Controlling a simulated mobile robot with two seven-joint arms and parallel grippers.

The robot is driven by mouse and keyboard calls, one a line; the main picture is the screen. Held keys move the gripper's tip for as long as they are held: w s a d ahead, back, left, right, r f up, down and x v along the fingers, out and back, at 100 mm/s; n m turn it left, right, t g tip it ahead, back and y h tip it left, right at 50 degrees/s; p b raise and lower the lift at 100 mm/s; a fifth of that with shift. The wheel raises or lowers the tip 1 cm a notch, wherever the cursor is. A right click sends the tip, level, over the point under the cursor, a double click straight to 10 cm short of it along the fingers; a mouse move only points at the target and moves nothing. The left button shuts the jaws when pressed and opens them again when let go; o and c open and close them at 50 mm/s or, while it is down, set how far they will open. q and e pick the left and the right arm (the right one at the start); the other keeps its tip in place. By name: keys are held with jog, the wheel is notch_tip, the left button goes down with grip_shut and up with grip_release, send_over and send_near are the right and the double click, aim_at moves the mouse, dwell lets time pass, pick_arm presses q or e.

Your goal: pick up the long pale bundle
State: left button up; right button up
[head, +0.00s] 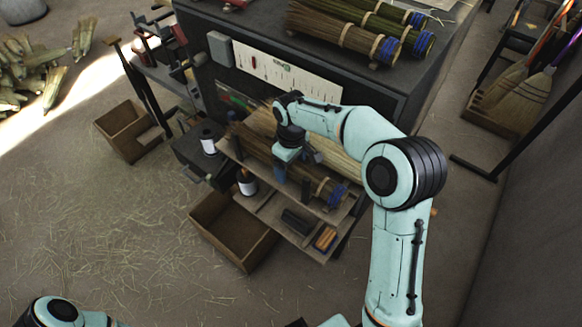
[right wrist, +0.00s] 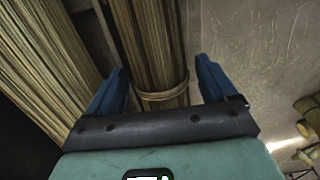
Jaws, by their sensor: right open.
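The long pale bundle (head: 337,162) lies on the bench's lower shelf, partly hidden behind my right arm. A browner bundle (head: 255,147) with a blue end lies in front of it. My right gripper (head: 292,180) is over the browner bundle, pointing down. In the right wrist view my right gripper (right wrist: 160,92) is open, with one blue finger on each side of a tied brownish bundle (right wrist: 155,45). I cannot tell whether the fingers touch it. A paler bundle (right wrist: 48,55) lies left of the fingers there. Only part of my left arm shows, without its gripper.
The dark bench (head: 395,83) carries several tied bundles (head: 345,38) on top. Spools, including a white one (head: 208,145), stand beside the shelf. Wooden boxes (head: 235,232) sit on the straw-strewn floor. A broom (head: 520,103) stands at the right. Open floor lies left.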

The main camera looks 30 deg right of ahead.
jog(key=c, duration=1.2)
jog(key=shift+o, duration=0.2)
pick_arm(q)
jog(key=w+r+p, duration=0.3)
jog(key=w+r, duration=0.1)
jog(key=r, duration=0.1)
jog(key=shift+w+t+p, duration=0.2)
jog(key=shift+t+p, duration=0.1)
jog(key=shift+p, duration=0.05)
pick_arm(e)
notch_tip(320, 180, up, 20)
